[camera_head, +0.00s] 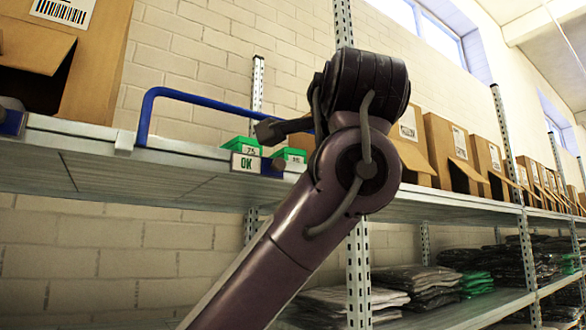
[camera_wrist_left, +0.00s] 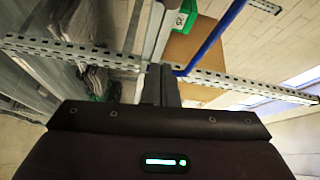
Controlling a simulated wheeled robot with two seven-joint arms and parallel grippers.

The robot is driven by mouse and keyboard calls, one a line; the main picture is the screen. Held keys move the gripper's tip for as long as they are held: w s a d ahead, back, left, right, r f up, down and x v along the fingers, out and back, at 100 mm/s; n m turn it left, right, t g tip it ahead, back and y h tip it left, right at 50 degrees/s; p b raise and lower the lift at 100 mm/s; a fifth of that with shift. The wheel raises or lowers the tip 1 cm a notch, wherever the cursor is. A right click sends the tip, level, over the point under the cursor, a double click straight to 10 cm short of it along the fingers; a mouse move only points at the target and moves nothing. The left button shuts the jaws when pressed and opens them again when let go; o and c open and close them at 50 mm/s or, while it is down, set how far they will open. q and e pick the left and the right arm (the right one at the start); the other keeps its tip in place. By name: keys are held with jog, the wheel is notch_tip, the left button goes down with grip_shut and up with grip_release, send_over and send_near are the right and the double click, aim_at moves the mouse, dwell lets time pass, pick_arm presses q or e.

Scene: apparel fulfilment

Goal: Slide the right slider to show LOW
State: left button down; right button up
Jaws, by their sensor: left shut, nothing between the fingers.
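The right slider sits on the front edge of the upper shelf in the head view. Its dark blue cover (camera_head: 273,168) is at the right end, and a white plate reading OK (camera_head: 246,162) shows to its left. Any LOW text is hidden. My left arm fills the middle of the head view; a dark tip that appears to be my left gripper (camera_head: 268,131) shows just above the slider, apparently apart from it. In the left wrist view the gripper (camera_wrist_left: 161,72) is shut and empty. My right gripper is not in view.
A blue tube rail (camera_head: 205,97) rises above the shelf. Green labelled holders (camera_head: 290,156) stand behind the slider. Another blue slider part (camera_head: 12,122) is at the far left. Cardboard boxes (camera_head: 452,155) line the shelf; folded garments (camera_head: 420,285) lie below.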

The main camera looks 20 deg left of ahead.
aim_at(276, 165)
pick_arm(q)
jog(key=w+a+p, duration=0.6)
jog(key=a+p, duration=0.1)
jog(key=shift+r+p, duration=0.3)
jog(key=shift+w, duration=0.1)
dwell(0.3)
